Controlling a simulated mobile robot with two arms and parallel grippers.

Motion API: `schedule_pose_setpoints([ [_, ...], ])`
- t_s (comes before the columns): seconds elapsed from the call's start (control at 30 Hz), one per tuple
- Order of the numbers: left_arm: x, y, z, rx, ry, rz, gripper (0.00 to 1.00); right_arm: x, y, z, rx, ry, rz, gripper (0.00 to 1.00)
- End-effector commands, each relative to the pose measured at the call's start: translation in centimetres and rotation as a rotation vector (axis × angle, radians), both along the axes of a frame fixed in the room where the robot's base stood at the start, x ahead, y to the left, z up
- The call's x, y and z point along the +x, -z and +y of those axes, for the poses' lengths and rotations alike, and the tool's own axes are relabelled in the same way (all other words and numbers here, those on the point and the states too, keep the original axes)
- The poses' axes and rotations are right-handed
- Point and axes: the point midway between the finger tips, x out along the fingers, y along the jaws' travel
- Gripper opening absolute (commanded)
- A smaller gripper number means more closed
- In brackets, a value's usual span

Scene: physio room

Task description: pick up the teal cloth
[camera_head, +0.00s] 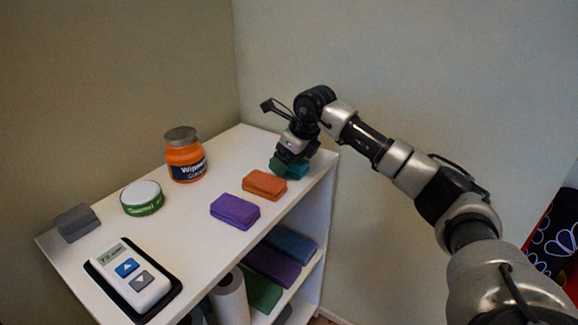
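The teal cloth (298,171) is a small folded block at the far right end of the white shelf top, behind the orange cloth. My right gripper (287,163) reaches in from the right and is down over the teal cloth, with its fingertips at the cloth's left part. The gripper and wrist hide part of the cloth. I cannot tell whether the fingers are open or shut on it. My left gripper is not in view.
The orange cloth (264,185) and purple cloth (235,211) lie nearer on the white shelf (195,220). An orange jar (186,160), green-white tin (142,199), grey block (76,223) and remote-like device (134,278) stand left. Walls close off the back.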

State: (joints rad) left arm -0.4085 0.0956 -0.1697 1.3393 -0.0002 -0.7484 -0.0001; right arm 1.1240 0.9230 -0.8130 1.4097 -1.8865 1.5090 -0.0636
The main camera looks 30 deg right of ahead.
Motion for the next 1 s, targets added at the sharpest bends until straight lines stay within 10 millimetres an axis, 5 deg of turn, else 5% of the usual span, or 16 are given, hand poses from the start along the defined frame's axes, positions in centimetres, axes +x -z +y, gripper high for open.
schedule_pose_setpoints([
  [0.67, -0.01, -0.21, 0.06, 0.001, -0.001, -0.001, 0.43, 0.22, 0.97, 0.08, 0.000, 0.000, -0.001, 0.87],
  [1.0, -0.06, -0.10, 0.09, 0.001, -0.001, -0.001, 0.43, 0.23, 0.98, 0.07, 0.000, 0.000, -0.001, 0.38],
])
